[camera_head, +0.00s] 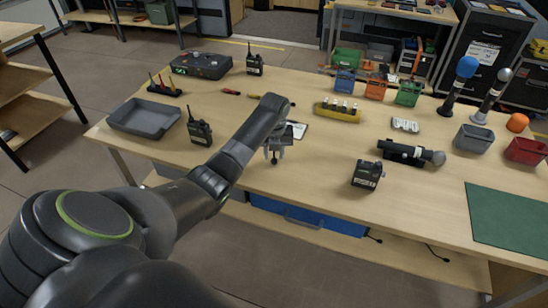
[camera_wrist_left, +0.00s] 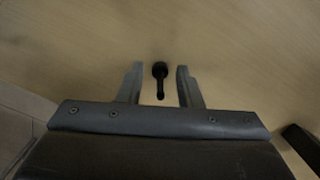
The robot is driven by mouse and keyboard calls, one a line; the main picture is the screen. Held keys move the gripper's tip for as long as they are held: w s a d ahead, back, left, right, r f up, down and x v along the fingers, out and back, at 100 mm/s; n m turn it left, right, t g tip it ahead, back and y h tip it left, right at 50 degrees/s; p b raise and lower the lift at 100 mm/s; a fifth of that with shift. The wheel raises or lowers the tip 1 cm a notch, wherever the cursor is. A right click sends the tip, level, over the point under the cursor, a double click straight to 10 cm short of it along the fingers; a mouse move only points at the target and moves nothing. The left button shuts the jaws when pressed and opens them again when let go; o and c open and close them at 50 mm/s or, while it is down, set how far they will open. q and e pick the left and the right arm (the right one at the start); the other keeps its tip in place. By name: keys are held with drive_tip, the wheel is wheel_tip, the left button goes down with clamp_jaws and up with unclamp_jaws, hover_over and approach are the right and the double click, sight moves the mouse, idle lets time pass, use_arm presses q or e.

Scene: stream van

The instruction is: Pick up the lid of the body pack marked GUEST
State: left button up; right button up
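My left gripper (camera_head: 274,154) is low over the near middle of the table. Its two fingers stand apart in the left wrist view (camera_wrist_left: 160,69). A small black piece (camera_wrist_left: 160,76) with a round end and a thin stem shows between them, with a gap on each side. I cannot tell whether it is a lid. Three dark body packs are on the table: one at the left (camera_head: 199,130), one at the back (camera_head: 254,64) and one right of my gripper (camera_head: 367,175). Their labels are too small to read, so I cannot tell which is GUEST. My right gripper is not in view.
A grey tray (camera_head: 144,118) is at the left. A black microphone (camera_head: 410,153) lies in a holder beyond the right pack. A yellow holder (camera_head: 338,113), a white-topped card (camera_head: 298,130) and a green mat (camera_head: 508,217) are on the table. Bare wood surrounds my gripper's near side.

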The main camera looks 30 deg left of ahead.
use_arm(q)
drive_tip(key=shift+c, duration=0.2)
clamp_jaws()
drive_tip(key=shift+r, duration=0.15)
wheel_tip(320, 180, up, 10)
drive_tip(key=shift+f+b, duration=0.1)
drive_tip(key=shift+b, duration=0.4)
